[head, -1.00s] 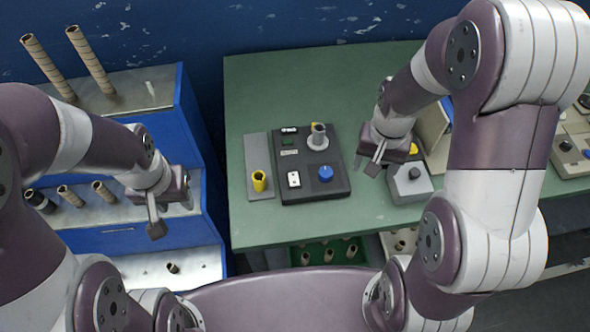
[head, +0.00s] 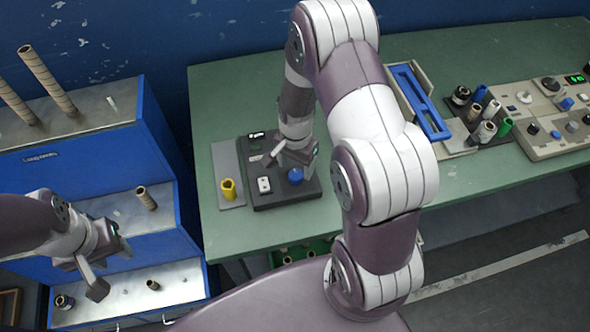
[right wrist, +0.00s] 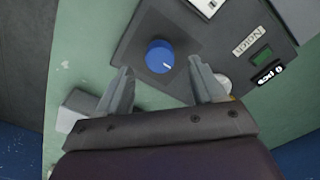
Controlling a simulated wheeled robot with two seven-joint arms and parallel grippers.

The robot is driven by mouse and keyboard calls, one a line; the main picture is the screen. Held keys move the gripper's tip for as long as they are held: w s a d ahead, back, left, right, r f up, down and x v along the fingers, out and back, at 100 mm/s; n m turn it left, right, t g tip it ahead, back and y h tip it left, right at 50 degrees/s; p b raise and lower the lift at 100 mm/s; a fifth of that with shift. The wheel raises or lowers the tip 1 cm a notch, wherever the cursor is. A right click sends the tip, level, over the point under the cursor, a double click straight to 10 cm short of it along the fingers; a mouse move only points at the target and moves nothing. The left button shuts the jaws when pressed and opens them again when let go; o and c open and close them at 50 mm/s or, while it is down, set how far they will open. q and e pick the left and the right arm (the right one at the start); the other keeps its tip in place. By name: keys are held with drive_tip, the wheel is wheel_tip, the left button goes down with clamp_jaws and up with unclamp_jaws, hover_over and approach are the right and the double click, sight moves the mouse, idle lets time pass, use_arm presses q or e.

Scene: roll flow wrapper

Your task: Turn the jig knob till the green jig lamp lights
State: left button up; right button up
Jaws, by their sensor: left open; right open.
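The dark jig box (head: 290,194) lies on the green table. Its blue knob (head: 295,176) also shows in the right wrist view (right wrist: 160,56), with a pale mark on its top. A green rectangular window (right wrist: 261,57), perhaps the lamp, looks dull beside a small "6 pcs" display (right wrist: 270,74). My right gripper (head: 290,163) is open above the jig; in its wrist view the knob appears between and slightly beyond the fingertips, with no contact visible. My left gripper (head: 113,271) is open and empty, by the blue shelf unit. My right gripper hides part of the jig.
A yellow cup (head: 228,189) stands on a grey plate left of the jig. A white switch (head: 264,185) is on the jig. Right are a blue-framed tray (head: 418,100), several rolls and a control panel (head: 545,115). The blue shelf unit (head: 95,165) holds cardboard tubes.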

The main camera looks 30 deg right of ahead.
sight(296, 174)
drive_tip(key=shift+f, duration=1.9)
drive_tip(key=c, duration=1.1)
drive_tip(key=shift+o, duration=0.2)
drive_tip(key=shift+r+m, duration=0.1)
drive_tip(key=shift+m, duration=0.2)
drive_tip(key=m+p, duration=0.1)
drive_tip(key=m, duration=0.1)
drive_tip(key=shift+m, duration=0.4)
drive_tip(key=m, duration=0.4)
